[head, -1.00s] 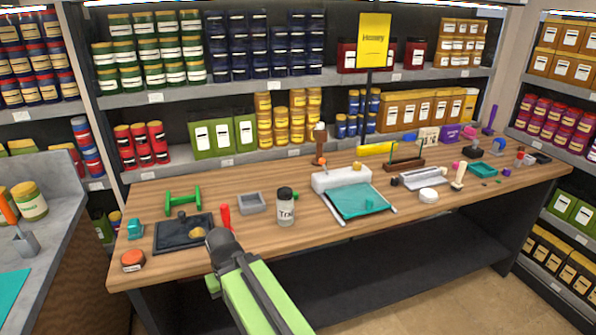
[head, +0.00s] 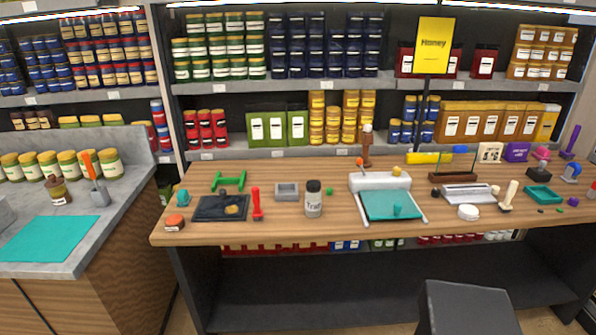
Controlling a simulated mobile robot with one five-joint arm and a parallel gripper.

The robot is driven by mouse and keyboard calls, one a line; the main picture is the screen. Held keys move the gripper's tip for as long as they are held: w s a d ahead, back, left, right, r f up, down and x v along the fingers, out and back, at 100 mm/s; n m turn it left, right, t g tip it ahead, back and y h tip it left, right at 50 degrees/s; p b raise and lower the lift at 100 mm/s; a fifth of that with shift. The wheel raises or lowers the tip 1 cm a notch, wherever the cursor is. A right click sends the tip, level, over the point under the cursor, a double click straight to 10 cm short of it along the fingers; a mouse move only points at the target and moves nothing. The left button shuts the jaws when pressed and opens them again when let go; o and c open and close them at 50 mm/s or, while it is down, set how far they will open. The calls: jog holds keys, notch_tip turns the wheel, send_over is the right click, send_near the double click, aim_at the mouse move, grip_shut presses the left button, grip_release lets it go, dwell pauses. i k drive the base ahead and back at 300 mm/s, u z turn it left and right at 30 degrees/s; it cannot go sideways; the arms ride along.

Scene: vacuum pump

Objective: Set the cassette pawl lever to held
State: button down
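A white device (head: 375,181) stands on the wooden workbench, right of its middle. A teal sheet or tray (head: 385,206) lies in front of it between two pale rails. A small orange knob (head: 360,162) and a small yellow one (head: 397,171) show at its top. I cannot tell which part, if any, is the cassette pawl lever, or how it is set. A green piece with two raised ends (head: 228,182) and a red upright tool (head: 257,204) stand at the left of the bench. My gripper is outside the picture.
A dark tray (head: 219,210), a grey box (head: 287,191) and a labelled jar (head: 313,199) stand on the workbench (head: 300,230). A grey counter (head: 110,195) is at the left. Stocked shelves (head: 290,82) stand behind. The bench's front strip is mostly clear.

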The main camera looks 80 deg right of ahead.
aim_at(359, 161)
jog(key=u, duration=0.4)
jog(key=k, duration=2.4)
jog(key=z, duration=0.5)
jog(key=i, duration=1)
jog(key=z, duration=0.05)
